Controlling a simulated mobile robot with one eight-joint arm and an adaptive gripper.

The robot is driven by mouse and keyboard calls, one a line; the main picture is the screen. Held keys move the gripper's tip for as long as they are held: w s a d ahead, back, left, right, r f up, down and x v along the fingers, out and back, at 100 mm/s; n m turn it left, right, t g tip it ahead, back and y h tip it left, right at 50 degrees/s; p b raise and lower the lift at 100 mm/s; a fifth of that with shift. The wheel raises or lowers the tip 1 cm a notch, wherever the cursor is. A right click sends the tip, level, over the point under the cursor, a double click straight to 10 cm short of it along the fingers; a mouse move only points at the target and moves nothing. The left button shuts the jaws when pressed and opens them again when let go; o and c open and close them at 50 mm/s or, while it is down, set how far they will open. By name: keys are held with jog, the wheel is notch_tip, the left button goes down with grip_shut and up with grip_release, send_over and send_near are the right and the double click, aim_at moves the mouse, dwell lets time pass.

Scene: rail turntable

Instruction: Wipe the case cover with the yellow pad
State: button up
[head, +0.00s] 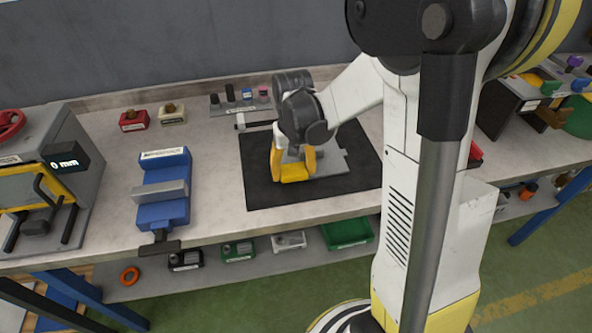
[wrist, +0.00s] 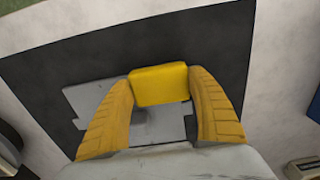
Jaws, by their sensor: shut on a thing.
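The yellow pad (wrist: 159,84) is between the two yellow fingers of my gripper (wrist: 160,100) in the wrist view. My gripper is shut on it. In the head view my gripper (head: 294,165) is low over the black mat, and the pad cannot be told apart from the yellow fingers there. The grey case cover (head: 328,178) lies flat on the mat under and beside my gripper. It also shows in the wrist view (wrist: 98,103), partly hidden by the fingers. I cannot tell whether the pad touches the cover.
The black mat (head: 262,188) lies on the workbench. A blue vise (head: 164,195) stands to its left, and a grey machine with a 0 mm display (head: 66,163) further left. Red (head: 134,121) and beige (head: 172,114) blocks sit behind. A green tray (head: 347,232) is on the lower shelf.

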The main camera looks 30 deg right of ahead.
aim_at(328, 170)
jog(key=shift+d, duration=0.1)
jog(key=shift+s+d+f, duration=0.1)
jog(key=shift+s+d, duration=0.2)
jog(key=shift+d, duration=0.45)
jog(key=shift+s+d, duration=0.25)
jog(key=shift+d, duration=0.5)
jog(key=shift+d, duration=0.1)
jog(key=shift+s+d, duration=0.2)
jog(key=shift+d, duration=0.55)
jog(key=shift+s+d, duration=0.15)
jog(key=shift+d, duration=0.55)
jog(key=shift+s+d+b, duration=0.15)
jog(key=shift+s+d, duration=0.1)
jog(key=shift+d, duration=0.5)
jog(key=shift+s+d+b, duration=0.15)
jog(key=shift+s+d, duration=0.05)
jog(key=shift+d, duration=0.5)
